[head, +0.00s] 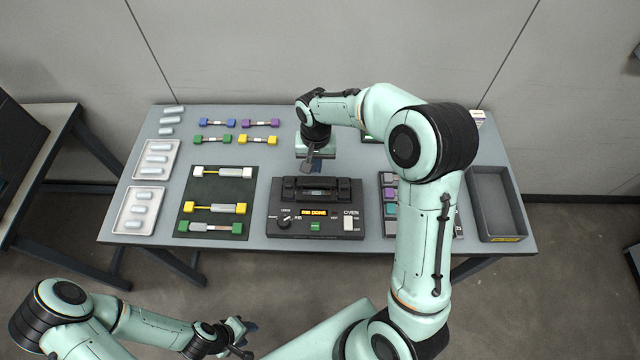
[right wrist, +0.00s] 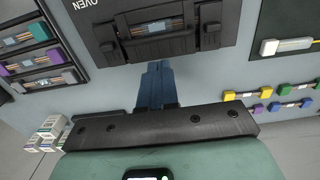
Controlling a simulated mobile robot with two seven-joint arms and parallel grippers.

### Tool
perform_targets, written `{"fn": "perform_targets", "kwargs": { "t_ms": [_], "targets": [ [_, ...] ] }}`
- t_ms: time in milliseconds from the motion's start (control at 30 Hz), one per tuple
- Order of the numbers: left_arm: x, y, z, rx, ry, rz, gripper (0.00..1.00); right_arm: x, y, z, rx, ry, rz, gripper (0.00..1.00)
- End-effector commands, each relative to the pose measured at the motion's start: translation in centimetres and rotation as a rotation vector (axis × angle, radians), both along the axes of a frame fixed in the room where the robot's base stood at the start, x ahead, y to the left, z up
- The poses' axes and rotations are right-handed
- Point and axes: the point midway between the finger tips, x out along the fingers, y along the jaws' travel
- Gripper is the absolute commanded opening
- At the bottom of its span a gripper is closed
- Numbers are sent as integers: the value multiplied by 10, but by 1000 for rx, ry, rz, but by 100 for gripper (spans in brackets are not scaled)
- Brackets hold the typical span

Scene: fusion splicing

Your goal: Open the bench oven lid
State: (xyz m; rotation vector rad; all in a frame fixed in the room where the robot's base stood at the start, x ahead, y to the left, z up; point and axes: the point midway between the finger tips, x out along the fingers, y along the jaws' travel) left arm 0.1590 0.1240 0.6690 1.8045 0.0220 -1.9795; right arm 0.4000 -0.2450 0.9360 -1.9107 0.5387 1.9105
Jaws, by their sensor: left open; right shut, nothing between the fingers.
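The black bench oven (head: 272,225) stands at the front middle of the table, its display lit with text that seems to end in "DONE". Its dark lid area (head: 316,182) is at the back of its top. In the right wrist view the oven (right wrist: 225,55) shows a long slot or window with a thin coloured piece in it; I cannot tell whether a lid covers it. My right gripper (head: 311,166) is shut and empty, just behind the oven's rear edge; its blue fingers (right wrist: 157,70) point at that edge. My left gripper (head: 240,338) is open and empty, in front of the table.
A dark mat (head: 215,210) with several coloured-end holders lies left of the oven. Two white trays (head: 160,172) stand further left. A rack of coloured pieces (head: 388,192) is close on the right, partly behind my right arm. A grey bin (head: 490,190) is at far right.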

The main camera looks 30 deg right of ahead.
Motion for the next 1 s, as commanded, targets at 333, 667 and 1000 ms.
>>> {"fn": "perform_targets", "kwargs": {
  "t_ms": [333, 667, 1000],
  "targets": [
    [25, 0, 21, 0, -28, 0, 43, 10, -5, 30, 0, -4, -2, 0],
    [27, 0, 22, 0, -30, 0, 43, 17, -10, 51, -1, -2, 0, 0],
    [27, 0, 22, 0, -30, 0, 43, 19, -11, 58, 0, 0, 0, 0]
  ]
}}
